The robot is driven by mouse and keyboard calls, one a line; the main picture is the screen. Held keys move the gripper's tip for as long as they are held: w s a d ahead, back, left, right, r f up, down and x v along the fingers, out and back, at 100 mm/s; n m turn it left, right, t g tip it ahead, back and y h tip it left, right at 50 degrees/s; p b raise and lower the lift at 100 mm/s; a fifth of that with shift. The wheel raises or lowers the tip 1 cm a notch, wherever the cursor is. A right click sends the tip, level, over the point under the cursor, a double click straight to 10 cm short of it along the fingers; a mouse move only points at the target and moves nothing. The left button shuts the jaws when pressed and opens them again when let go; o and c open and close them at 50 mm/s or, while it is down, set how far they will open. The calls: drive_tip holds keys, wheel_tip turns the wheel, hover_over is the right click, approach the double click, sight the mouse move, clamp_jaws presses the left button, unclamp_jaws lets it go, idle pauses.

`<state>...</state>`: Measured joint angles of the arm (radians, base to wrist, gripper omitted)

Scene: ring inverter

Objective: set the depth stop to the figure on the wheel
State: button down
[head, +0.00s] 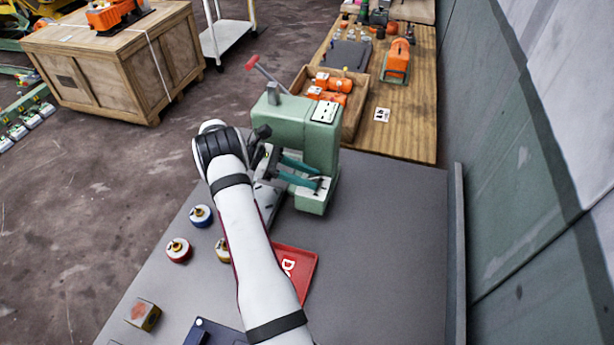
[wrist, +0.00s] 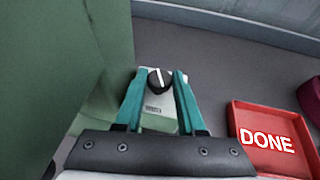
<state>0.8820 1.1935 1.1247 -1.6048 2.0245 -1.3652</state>
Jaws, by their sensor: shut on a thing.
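A green press (head: 285,122) with a red-handled lever (head: 262,68) stands at the back of the grey bench. On a pale plate low at its front is a black knob (wrist: 154,82) with a white pointer line, seen in the wrist view. The line points nearly straight up, tilted slightly left. My gripper (head: 322,180) has teal fingers, and in the wrist view (wrist: 158,78) they are shut on the knob from both sides. A small label (wrist: 153,108) below the knob is too small to read. In the head view the fingers hide the knob. No figure on a wheel is readable.
Round blue (head: 201,215), red (head: 178,250) and yellow (head: 222,250) pieces sit left of my arm. A red DONE tray (head: 305,272) lies right of it, partly hidden. A small block (head: 143,314) is at front left. The bench's right side is clear.

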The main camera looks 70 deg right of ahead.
drive_tip(key=shift+m+y, duration=0.4)
drive_tip(key=c, duration=0.5)
unclamp_jaws()
drive_tip(key=v, duration=0.7)
drive_tip(key=shift+w, duration=0.25)
drive_tip(key=shift+c, duration=0.3)
